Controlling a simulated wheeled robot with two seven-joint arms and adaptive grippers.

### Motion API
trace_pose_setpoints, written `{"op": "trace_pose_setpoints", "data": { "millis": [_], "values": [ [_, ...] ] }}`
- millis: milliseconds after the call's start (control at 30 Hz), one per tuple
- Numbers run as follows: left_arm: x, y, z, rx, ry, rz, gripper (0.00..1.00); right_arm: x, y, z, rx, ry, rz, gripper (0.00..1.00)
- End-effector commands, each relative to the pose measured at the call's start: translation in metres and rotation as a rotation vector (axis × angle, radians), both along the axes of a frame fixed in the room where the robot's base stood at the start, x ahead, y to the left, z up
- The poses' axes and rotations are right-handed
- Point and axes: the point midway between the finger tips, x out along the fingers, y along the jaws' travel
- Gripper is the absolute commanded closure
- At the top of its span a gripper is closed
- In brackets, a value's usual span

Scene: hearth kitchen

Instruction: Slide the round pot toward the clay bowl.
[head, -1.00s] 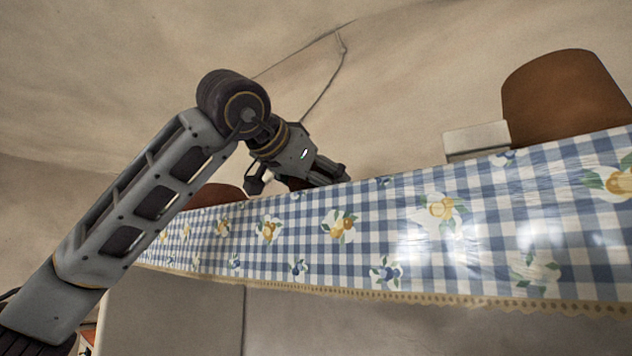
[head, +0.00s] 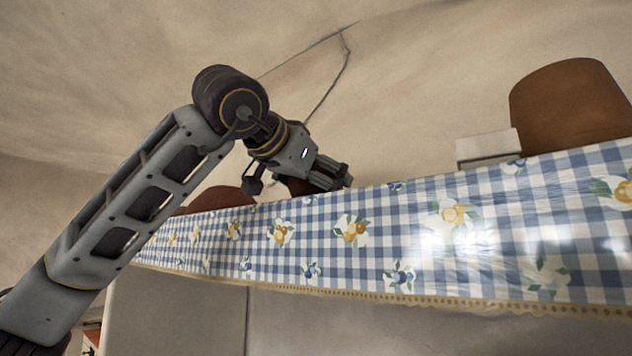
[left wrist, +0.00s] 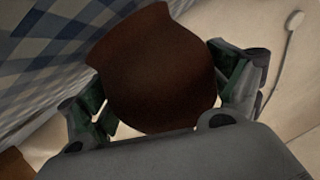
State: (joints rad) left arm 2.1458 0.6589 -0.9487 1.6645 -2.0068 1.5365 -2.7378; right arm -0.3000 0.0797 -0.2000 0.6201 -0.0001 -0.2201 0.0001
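The round pot (left wrist: 160,75) is dark brown and fills the middle of the left wrist view, between the two fingers of my left gripper (left wrist: 165,90). The fingers lie against its opposite sides. In the head view my left gripper (head: 345,180) is low over the cloth edge, and a little of the pot (head: 298,187) shows below it. A reddish-brown rounded thing, likely the clay bowl (head: 222,197), stands left of it, partly behind my arm. A brown corner (left wrist: 12,165) shows in the left wrist view. My right gripper is out of view.
A blue-and-white checked cloth (head: 385,245) with flowers covers the raised surface and hangs over its front. A large brown object (head: 570,105) and a pale block (head: 487,146) stand on it at the right. Between the block and my gripper the edge looks clear.

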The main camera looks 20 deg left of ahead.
Motion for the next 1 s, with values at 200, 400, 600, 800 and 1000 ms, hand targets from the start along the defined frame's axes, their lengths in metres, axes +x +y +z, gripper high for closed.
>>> {"op": "trace_pose_setpoints", "data": {
  "millis": [200, 400, 600, 800, 1000],
  "values": [
    [0.0, 0.0, 0.0, 0.0, 0.0, 0.0, 0.0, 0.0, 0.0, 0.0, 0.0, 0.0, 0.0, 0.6],
    [0.0, 0.0, 0.0, 0.0, 0.0, 0.0, 0.0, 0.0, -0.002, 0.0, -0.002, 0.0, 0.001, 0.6],
    [-0.007, 0.002, 0.002, -0.001, 0.0, 0.0, 0.0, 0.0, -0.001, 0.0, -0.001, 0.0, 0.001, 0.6],
    [-0.026, 0.006, 0.006, -0.001, -0.003, 0.0, 0.0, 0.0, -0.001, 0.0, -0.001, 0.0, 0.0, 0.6],
    [-0.054, 0.012, 0.012, 0.0, -0.004, 0.001, 0.0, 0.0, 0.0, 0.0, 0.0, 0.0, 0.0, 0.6]
  ]
}}
